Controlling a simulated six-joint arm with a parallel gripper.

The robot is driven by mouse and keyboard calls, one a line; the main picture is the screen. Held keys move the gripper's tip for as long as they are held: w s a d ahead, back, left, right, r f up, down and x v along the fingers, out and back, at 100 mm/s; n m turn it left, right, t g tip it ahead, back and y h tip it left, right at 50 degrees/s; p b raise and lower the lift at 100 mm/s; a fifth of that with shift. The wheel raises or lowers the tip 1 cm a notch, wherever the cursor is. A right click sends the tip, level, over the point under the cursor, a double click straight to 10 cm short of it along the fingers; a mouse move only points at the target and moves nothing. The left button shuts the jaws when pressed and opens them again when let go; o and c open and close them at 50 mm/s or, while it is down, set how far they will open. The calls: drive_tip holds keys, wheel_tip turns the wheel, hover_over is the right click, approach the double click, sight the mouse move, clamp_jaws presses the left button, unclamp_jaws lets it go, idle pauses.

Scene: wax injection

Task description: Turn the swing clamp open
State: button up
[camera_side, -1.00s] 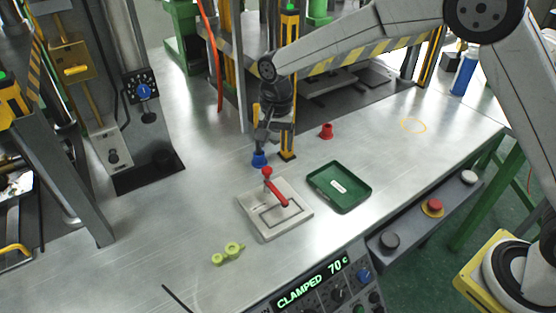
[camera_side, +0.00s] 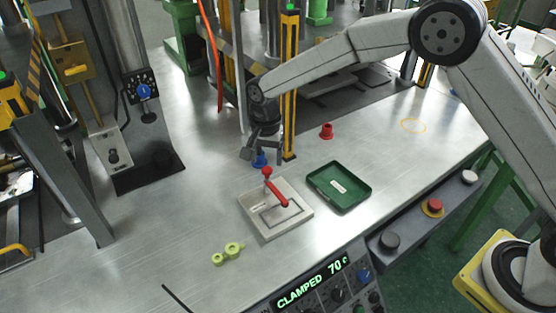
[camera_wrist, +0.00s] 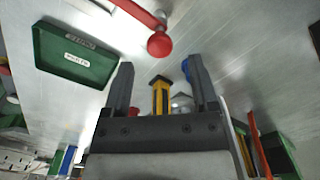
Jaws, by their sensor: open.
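The red swing clamp (camera_side: 278,194) lies across the pale square mould plate (camera_side: 258,229), its ball-ended knob at the back end. In the wrist view the clamp's arm (camera_wrist: 138,11) and red ball (camera_wrist: 159,44) are at the top, beyond the fingertips. My gripper (camera_side: 263,155) is behind and above the clamp knob, with its fingers apart and empty. In the wrist view my gripper (camera_wrist: 161,65) has its two fingers wide open, and the ball is not between them. The display (camera_side: 312,284) reads CLAMPED 70 c.
A blue cup (camera_side: 260,160) stands just below my gripper. A red cup (camera_side: 327,131) and a yellow-black post (camera_side: 289,90) are behind. A green tray (camera_side: 340,208) is right of the plate. Yellow-green rings (camera_side: 228,253) lie front left. Bare bench lies at left.

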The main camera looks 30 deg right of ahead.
sight(266, 169)
drive_tip(key=shift+f, duration=1.6)
drive_tip(key=shift+c, duration=0.2)
clamp_jaws()
